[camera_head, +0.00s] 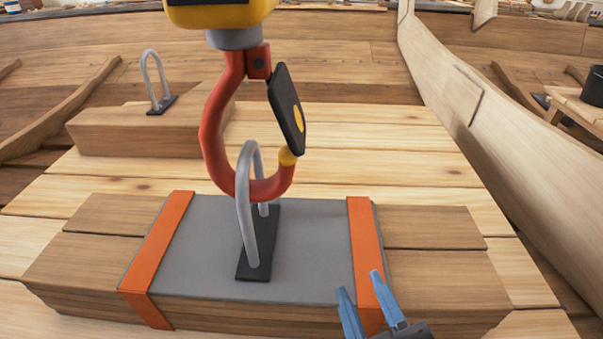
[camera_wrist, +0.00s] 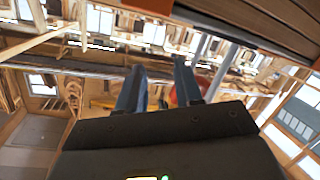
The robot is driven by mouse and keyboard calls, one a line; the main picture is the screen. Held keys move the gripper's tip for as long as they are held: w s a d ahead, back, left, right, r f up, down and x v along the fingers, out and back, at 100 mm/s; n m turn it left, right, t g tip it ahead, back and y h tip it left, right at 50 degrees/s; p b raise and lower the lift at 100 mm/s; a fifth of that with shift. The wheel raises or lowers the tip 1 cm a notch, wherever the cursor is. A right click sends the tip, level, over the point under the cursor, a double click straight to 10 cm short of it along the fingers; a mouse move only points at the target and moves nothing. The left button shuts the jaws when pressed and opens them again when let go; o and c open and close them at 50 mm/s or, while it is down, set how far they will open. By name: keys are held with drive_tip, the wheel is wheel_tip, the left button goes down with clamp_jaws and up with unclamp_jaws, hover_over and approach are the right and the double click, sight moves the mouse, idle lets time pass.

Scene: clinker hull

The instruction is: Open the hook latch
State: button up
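A red hook (camera_head: 212,130) hangs from a yellow block (camera_head: 220,13) in the head view. Its curved bottom passes through a grey metal loop (camera_head: 246,210) on a black base plate (camera_head: 258,262). My gripper (camera_head: 366,287) is at the lower right, over the orange strap, apart from the hook. Its two blue fingers are spread with nothing between them. The wrist view also shows the spread fingers (camera_wrist: 158,85); a blurred red shape lies beyond them.
The loop stands on a grey sheet (camera_head: 315,255) held by two orange straps (camera_head: 365,235) on a stack of planks (camera_head: 430,228). A wooden block (camera_head: 130,130) with another grey loop (camera_head: 153,80) stands behind at left. A dark bucket (camera_head: 594,86) is at far right. Space right of the hook is clear.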

drive_tip(key=w+a+r+t+h, duration=0.1)
drive_tip(key=w+a+r, duration=0.3)
drive_tip(key=r, duration=0.3)
drive_tip(key=m+t+h+p, duration=0.1)
drive_tip(key=m+h, duration=0.1)
drive_tip(key=m, duration=0.2)
approach(288, 136)
drive_tip(key=w, duration=0.5)
drive_tip(key=shift+w+f, duration=0.2)
drive_tip(key=shift+f, duration=0.05)
drive_tip(key=shift+w+r+h, duration=0.1)
drive_tip(key=shift+r+h, duration=0.1)
drive_tip(key=shift+h, duration=0.1)
drive_tip(key=w+p, duration=0.1)
drive_tip(key=w, duration=0.6)
drive_tip(key=shift+w+d+p, duration=0.15)
drive_tip(key=shift+w+p, duration=0.05)
drive_tip(key=shift+p, duration=0.2)
clamp_jaws()
